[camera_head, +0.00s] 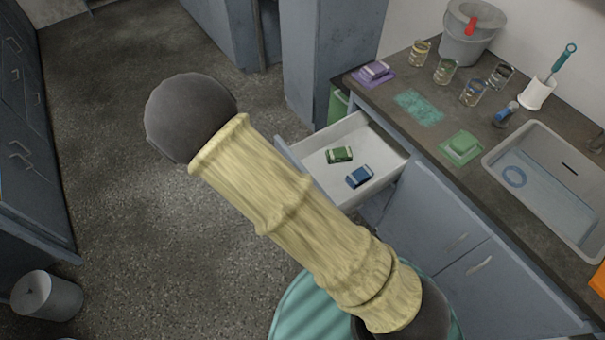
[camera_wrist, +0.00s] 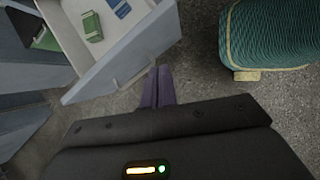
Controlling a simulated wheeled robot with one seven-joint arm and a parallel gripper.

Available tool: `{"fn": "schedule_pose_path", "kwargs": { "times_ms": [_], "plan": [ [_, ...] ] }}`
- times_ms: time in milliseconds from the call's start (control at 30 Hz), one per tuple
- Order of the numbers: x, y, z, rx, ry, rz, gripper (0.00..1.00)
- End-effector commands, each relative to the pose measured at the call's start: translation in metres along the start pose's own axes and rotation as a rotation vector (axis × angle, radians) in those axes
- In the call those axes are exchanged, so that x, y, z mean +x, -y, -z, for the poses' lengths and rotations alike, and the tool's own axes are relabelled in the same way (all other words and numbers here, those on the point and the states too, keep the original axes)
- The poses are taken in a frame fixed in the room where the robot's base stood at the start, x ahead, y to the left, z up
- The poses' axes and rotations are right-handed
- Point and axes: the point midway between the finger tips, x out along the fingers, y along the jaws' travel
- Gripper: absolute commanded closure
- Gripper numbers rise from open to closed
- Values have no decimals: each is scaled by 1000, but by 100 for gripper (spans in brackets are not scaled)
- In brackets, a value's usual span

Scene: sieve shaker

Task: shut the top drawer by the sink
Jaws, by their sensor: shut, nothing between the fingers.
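The top drawer (camera_head: 358,142) by the sink (camera_head: 548,185) is pulled open and holds a green item (camera_head: 340,155) and a blue item (camera_head: 360,176). Its white inside and grey-blue front (camera_wrist: 125,55) also show in the wrist view, at upper left. My gripper (camera_wrist: 160,72) is shut and empty. In the wrist view its fingertips are by the right part of the drawer front; I cannot tell whether they touch it. In the head view my arm covers part of the drawer front and hides the gripper.
The counter (camera_head: 445,135) carries several jars, a grey bucket (camera_head: 469,35), a purple sponge stack (camera_head: 375,72) and a green one (camera_head: 461,148). A bin (camera_head: 46,298) stands at lower left. The floor (camera_head: 130,210) between the cabinet rows is clear.

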Motion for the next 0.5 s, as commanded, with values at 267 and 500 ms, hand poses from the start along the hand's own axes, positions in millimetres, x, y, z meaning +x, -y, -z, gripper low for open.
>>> {"fn": "schedule_pose_path", "kwargs": {
  "times_ms": [267, 500],
  "plan": [
    [-32, -2, 37, -374, 178, -171, 100],
    [-31, -3, 42, -403, 193, -186, 100]
  ]
}}
